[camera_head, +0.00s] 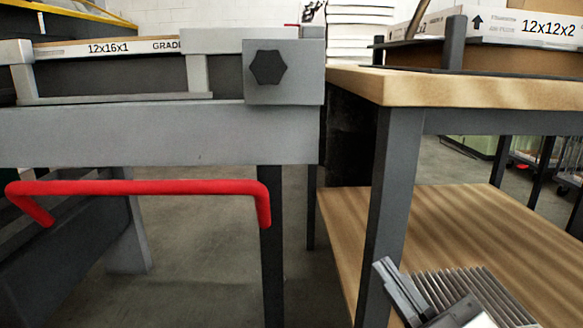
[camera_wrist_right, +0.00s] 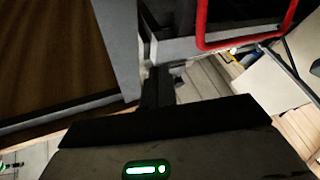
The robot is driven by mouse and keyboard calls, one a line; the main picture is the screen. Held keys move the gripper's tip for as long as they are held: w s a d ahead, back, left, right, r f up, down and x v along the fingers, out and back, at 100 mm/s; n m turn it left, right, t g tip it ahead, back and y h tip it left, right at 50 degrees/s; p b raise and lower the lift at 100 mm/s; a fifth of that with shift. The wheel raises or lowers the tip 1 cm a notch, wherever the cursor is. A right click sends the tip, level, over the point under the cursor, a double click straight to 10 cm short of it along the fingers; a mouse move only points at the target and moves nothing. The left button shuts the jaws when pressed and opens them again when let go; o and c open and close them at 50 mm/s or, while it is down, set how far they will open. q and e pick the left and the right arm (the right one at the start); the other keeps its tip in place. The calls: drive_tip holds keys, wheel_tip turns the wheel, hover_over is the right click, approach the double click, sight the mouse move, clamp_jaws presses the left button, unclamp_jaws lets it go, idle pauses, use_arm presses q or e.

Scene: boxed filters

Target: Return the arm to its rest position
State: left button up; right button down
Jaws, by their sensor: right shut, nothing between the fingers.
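My right gripper (camera_head: 388,272) is at the lower right of the head view, in front of the wooden-topped table's leg and lower shelf. Its fingers are together with nothing between them. Part of my right arm shows below it at the bottom edge. In the right wrist view the dark fingers (camera_wrist_right: 160,88) show near the middle, with no object at them. My left gripper is not in either view.
A grey frame (camera_head: 150,135) with a red bar (camera_head: 140,187) stands at left. A wooden-topped table (camera_head: 470,88) with a lower shelf (camera_head: 450,225) stands at right. Filter boxes labelled 12x16x1 (camera_head: 110,47) and 12x12x2 (camera_head: 545,29) lie at the back. Bare floor shows under the frame.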

drive_tip(key=s+a+f+m+g+p, duration=0.2)
drive_tip(key=s+a+f+m+g, duration=0.25)
drive_tip(key=f+m, duration=0.3)
use_arm(q)
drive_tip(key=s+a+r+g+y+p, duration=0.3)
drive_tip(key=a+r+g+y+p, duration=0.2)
drive_tip(key=p, duration=2.5)
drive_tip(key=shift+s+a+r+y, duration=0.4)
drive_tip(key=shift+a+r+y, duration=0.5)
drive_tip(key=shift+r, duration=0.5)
use_arm(e)
drive_tip(key=s+d+r+g+h, duration=0.4)
drive_tip(key=d+r+g+h, duration=0.1)
drive_tip(key=d+r+h, duration=0.1)
drive_tip(key=shift+s+r+h, duration=0.15)
drive_tip(key=shift+r+h, duration=0.25)
drive_tip(key=shift+r, duration=0.4)
drive_tip(key=shift+d, duration=0.1)
